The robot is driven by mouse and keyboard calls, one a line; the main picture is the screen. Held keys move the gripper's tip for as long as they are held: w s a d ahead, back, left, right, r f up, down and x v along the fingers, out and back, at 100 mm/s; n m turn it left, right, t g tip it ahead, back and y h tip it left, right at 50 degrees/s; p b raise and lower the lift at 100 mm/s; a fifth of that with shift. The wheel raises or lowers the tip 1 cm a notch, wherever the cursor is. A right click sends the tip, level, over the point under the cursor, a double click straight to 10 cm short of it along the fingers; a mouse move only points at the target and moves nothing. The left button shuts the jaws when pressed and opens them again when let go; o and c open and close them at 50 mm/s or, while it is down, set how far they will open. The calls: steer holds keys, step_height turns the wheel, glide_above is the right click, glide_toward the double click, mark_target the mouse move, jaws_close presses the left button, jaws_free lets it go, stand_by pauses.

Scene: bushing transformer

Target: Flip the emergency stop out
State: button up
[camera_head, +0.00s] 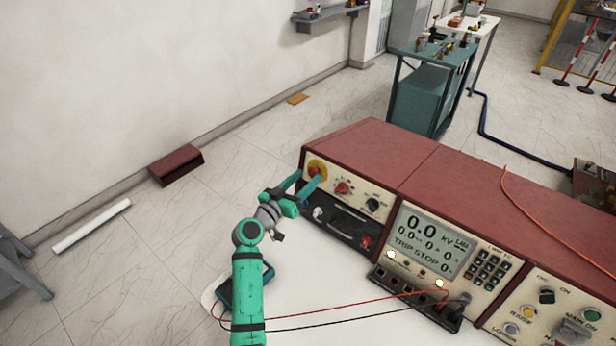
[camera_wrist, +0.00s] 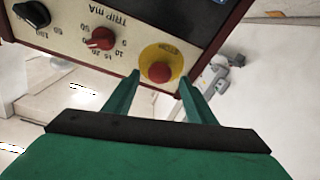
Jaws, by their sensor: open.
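The emergency stop is a red mushroom button (camera_head: 314,171) on a yellow round plate, at the upper left of the red-and-cream control panel in the head view. In the wrist view the red button (camera_wrist: 159,72) sits in front of my gripper, between the lines of its two fingers. My gripper (camera_head: 305,190) is open, with its green fingers at the panel's left end; it also shows in the wrist view (camera_wrist: 160,90). The fingers straddle the button. I cannot tell whether they touch it.
A red knob (camera_head: 342,187) and a black knob (camera_head: 373,205) are right of the button. A black handle (camera_head: 345,222) lies below. Red and black cables cross the white table (camera_head: 330,300). Open floor lies left of the panel.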

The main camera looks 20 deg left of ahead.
steer(key=shift+x, duration=0.85)
steer(key=shift+c, duration=0.3)
jaws_close()
steer(key=shift+s+a+r, duration=0.1)
steer(key=shift+s+a, duration=0.1)
steer(key=shift+s, duration=0.35)
steer(key=shift+o, duration=0.3)
jaws_free()
steer(key=shift+s, duration=0.15)
